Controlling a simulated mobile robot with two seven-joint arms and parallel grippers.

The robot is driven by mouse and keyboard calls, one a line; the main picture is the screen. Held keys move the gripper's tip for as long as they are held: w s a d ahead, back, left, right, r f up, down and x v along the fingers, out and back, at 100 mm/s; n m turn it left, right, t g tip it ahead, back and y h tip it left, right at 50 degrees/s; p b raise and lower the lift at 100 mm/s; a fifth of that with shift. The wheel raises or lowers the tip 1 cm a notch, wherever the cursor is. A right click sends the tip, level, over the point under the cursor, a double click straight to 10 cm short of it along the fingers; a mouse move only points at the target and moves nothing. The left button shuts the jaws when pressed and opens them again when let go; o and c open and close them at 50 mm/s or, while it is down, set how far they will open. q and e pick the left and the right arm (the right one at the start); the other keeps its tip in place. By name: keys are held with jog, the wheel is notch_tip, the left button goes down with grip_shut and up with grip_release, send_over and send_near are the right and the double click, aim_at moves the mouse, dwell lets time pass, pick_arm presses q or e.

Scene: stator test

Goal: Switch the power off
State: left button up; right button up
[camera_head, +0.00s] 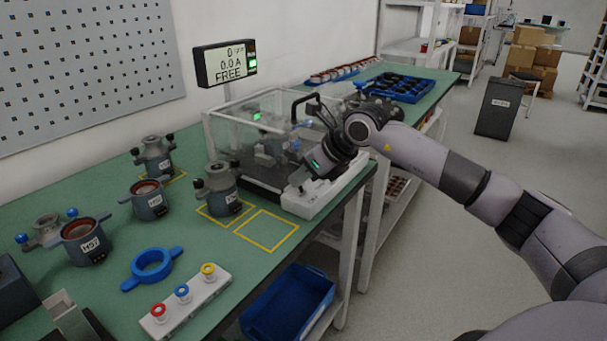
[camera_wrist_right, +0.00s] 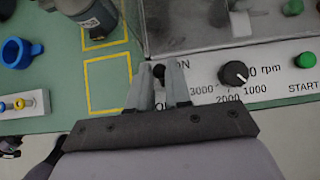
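The test station with a clear cover (camera_head: 255,140) stands at the back of the green bench, with a white control panel (camera_head: 318,195) along its front. In the right wrist view, a small black power switch (camera_wrist_right: 158,71) sits by the letters "ON" above a partly hidden "O..." label. My right gripper (camera_wrist_right: 162,78) has its fingers on either side of the switch, with a narrow gap; whether they grip it is unclear. It reaches over the panel in the head view (camera_head: 305,180). My left gripper is not in view.
A black speed knob (camera_wrist_right: 235,73) and green START button (camera_wrist_right: 305,60) are right of the switch. The display (camera_head: 226,63) reads 0.0 A and FREE. Stators (camera_head: 222,182), a blue ring (camera_head: 152,265) and a terminal block (camera_head: 185,302) lie left. An empty yellow outline (camera_head: 266,230) is near the panel.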

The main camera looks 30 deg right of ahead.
dwell(0.4)
jog(key=shift+s+d+f, duration=0.1)
jog(key=shift+s+d, duration=0.1)
jog(key=shift+s, duration=0.15)
jog(key=shift+s+d+b, duration=0.2)
jog(key=shift+s+b, duration=0.05)
jog(key=shift+s, duration=0.25)
jog(key=shift+s+d+b, duration=0.15)
jog(key=shift+s+b, duration=0.05)
jog(key=shift+s, duration=0.3)
jog(key=o, duration=0.5)
jog(key=shift+r, duration=0.3)
jog(key=shift+p+v, duration=0.65)
jog(key=shift+v, duration=2.2)
